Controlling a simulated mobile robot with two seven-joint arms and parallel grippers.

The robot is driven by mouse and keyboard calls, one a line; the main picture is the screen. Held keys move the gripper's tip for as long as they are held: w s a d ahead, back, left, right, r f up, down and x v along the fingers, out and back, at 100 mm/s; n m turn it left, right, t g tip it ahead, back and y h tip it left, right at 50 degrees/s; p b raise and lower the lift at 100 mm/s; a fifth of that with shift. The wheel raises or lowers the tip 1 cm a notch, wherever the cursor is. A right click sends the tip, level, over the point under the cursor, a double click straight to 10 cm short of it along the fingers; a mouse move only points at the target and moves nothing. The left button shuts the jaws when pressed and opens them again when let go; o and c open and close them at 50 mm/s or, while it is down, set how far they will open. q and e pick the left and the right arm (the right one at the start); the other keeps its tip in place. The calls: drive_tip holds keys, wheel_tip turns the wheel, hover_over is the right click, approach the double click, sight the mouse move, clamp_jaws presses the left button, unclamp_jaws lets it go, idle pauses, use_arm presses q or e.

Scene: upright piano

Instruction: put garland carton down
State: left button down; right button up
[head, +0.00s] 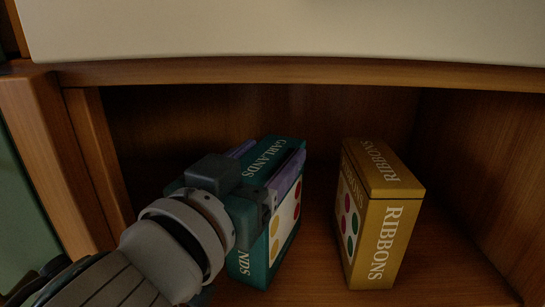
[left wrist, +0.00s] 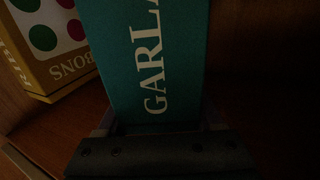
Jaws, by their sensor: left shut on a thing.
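The teal garland carton (head: 254,263), lettered GARLANDS, is inside a wooden compartment. My left gripper (head: 270,178) is shut on it, one finger on each side of its upper part. In the left wrist view the carton (left wrist: 145,60) rises from between the fingers of the left gripper (left wrist: 160,130). The carton stands roughly upright, and its base looks close to the shelf floor; I cannot tell whether it touches. The arm hides part of its left side. My right gripper is not in view.
A yellow ribbons carton (head: 385,240) stands upright to the right, with a gap between it and the garland carton. The ribbons carton also shows in the left wrist view (left wrist: 65,75). Wooden walls (head: 490,170) close the compartment. A pale panel (head: 290,30) lies above its top edge.

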use_arm(q)
drive_tip(key=shift+c, duration=0.2)
unclamp_jaws()
drive_tip(key=shift+r, duration=0.15)
drive_tip(key=p+v, duration=0.4)
drive_tip(key=v, duration=0.8)
drive_tip(key=shift+p, duration=0.4)
